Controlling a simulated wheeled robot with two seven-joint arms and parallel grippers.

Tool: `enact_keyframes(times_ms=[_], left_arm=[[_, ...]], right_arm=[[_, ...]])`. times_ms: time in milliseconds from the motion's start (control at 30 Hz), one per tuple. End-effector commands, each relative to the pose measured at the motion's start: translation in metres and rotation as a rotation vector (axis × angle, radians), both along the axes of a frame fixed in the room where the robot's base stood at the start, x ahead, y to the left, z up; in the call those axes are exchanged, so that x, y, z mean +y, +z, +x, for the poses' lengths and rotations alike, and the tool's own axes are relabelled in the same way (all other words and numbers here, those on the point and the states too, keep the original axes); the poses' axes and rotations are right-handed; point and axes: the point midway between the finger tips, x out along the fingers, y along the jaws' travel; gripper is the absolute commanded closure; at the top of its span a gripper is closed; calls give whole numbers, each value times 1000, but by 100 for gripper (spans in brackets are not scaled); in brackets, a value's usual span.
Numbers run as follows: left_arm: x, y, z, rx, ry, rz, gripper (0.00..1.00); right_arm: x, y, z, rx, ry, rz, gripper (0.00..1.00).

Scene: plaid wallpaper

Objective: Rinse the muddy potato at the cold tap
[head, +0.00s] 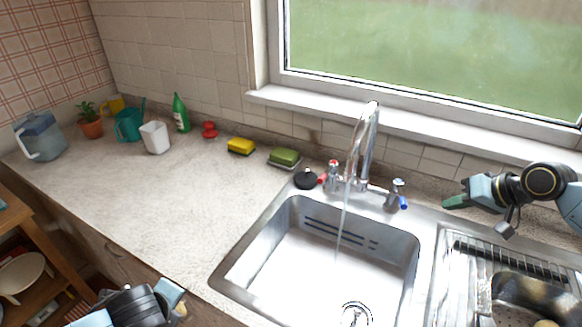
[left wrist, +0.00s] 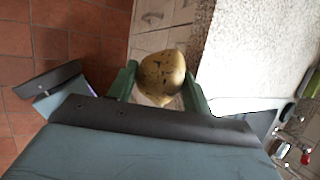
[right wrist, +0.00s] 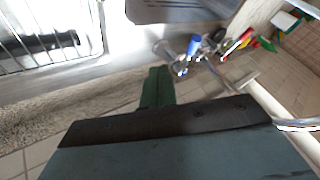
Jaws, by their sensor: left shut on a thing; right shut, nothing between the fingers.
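The muddy potato (left wrist: 162,72), yellow-brown with dark specks, sits between the fingers of my left gripper (left wrist: 160,88), which is shut on it. In the head view my left gripper (head: 178,302) is low at the front counter edge, left of the sink (head: 228,278); the potato is mostly hidden there. A thin water stream (head: 342,228) falls from the chrome tap (head: 362,140) into the sink. The blue-marked cold handle (head: 396,197) is right of the spout, the red-marked handle (head: 332,175) left. My right gripper (head: 456,200) is shut and empty, right of the cold handle and apart from it.
A black plug (head: 305,179), green sponge (head: 285,157) and yellow sponge (head: 241,146) lie along the back. A green bottle (head: 181,113), white cup (head: 155,138) and jug (head: 40,137) stand farther left. A drying rack (head: 510,258) is at right. The counter's middle is clear.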

Motion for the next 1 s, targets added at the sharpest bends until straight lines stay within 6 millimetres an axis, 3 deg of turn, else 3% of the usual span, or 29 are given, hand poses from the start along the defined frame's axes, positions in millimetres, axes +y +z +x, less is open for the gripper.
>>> enact_keyframes(times_ms=[267,533,1000], left_arm=[[0,1,0,-1,0,0,76],[0,10,0,-1,1,-1,76],[0,11,0,-1,1,-1,76]], right_arm=[[24,-44,32,-1,1,3,100],[54,-34,39,0,3,-2,100],[60,-34,41,0,2,-1,100]])
